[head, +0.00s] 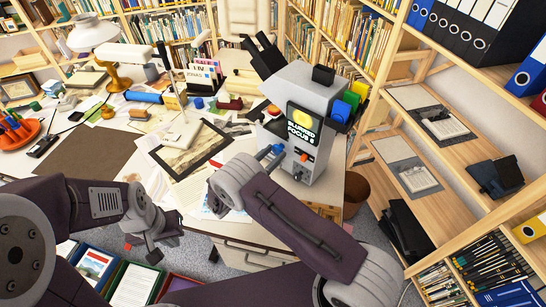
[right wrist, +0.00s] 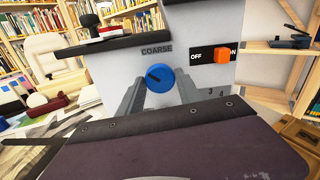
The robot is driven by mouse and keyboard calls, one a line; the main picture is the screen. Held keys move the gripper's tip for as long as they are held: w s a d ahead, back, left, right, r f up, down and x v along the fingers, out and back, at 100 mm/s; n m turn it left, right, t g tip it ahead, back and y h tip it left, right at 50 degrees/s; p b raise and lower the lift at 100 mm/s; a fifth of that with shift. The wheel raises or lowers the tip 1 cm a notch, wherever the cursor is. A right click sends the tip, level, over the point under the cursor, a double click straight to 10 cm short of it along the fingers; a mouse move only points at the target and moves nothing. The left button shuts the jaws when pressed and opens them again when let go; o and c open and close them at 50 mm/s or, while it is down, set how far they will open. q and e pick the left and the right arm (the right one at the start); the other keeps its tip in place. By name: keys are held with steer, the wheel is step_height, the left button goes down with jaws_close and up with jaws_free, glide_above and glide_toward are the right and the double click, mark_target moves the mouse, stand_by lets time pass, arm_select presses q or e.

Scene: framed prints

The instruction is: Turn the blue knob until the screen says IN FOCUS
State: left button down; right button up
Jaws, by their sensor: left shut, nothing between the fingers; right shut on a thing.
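The blue knob (right wrist: 160,79), with a dark pointer line, is on the front of the grey machine (right wrist: 110,68) below the label COARSE. In the head view the knob (head: 278,149) shows beside my right gripper (head: 270,158). In the right wrist view my right gripper (right wrist: 160,93) has one finger on each side of the knob and is shut on it. The screen (head: 302,124) shows a yellow disc and tilted text that seems to read BLURRED and FOCUS, too small to be certain. My left gripper (head: 152,251) is shut and empty, low left, away from the machine.
Prints and papers cover the desk left of the machine. Framed prints (head: 135,285) stand at the lower left; shelves (head: 440,130) are at right.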

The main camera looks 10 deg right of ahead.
steer(key=m+b, duration=0.2)
steer(key=m, duration=0.2)
steer(key=shift+f+m, duration=0.15)
steer(key=shift+m, duration=0.15)
steer(key=m+b, duration=0.3)
steer(key=m, duration=0.1)
steer(key=shift+m, duration=0.3)
steer(key=o, duration=1.4)
steer(key=shift+c, duration=0.2)
